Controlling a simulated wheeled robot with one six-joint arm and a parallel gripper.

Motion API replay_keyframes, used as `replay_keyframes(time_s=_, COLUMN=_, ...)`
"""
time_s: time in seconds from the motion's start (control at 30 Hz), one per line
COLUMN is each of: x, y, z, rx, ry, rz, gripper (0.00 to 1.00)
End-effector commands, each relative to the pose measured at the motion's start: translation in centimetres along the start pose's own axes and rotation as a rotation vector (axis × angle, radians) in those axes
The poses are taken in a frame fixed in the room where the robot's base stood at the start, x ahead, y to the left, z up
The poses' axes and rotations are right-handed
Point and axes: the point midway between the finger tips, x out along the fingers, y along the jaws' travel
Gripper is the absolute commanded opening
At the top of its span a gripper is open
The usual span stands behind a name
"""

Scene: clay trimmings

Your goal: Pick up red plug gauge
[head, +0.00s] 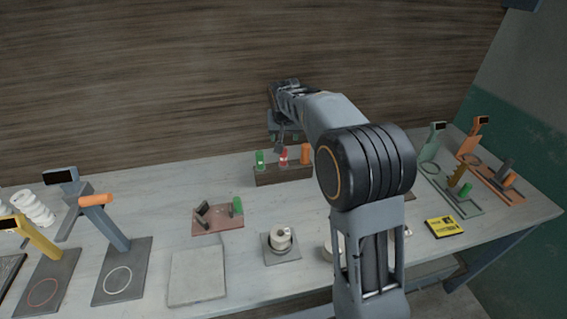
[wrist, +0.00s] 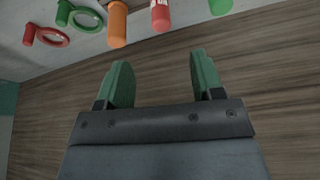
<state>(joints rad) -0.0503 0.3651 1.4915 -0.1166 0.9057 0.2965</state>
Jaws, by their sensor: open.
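The red plug gauge (head: 283,157) stands upright in a dark wooden block (head: 270,179) at the back of the bench, between a green plug gauge (head: 260,160) and an orange one (head: 305,153). In the wrist view the red gauge (wrist: 160,16) shows at the top edge, partly cut off, beyond the fingertips. My gripper (wrist: 158,82) has green fingers standing wide apart with nothing between them. In the head view my gripper (head: 280,143) is above and behind the block, near the red gauge's top, partly hidden by my arm.
The orange gauge (wrist: 117,24) and green gauge (wrist: 220,6) flank the red one closely. A wooden wall (head: 150,90) rises behind the bench.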

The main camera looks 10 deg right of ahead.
Motion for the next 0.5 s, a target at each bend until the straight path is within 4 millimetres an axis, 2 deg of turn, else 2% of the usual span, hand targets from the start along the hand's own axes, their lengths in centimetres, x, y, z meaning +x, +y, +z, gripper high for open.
replay_keyframes(time_s=0.3, x=5.6, y=-0.1, z=-0.4, rx=0.004, ry=-0.004, rz=0.003, gripper=0.61)
replay_keyframes(time_s=0.5, x=8.2, y=-0.1, z=-0.5, rx=0.005, ry=-0.002, rz=0.003, gripper=0.61)
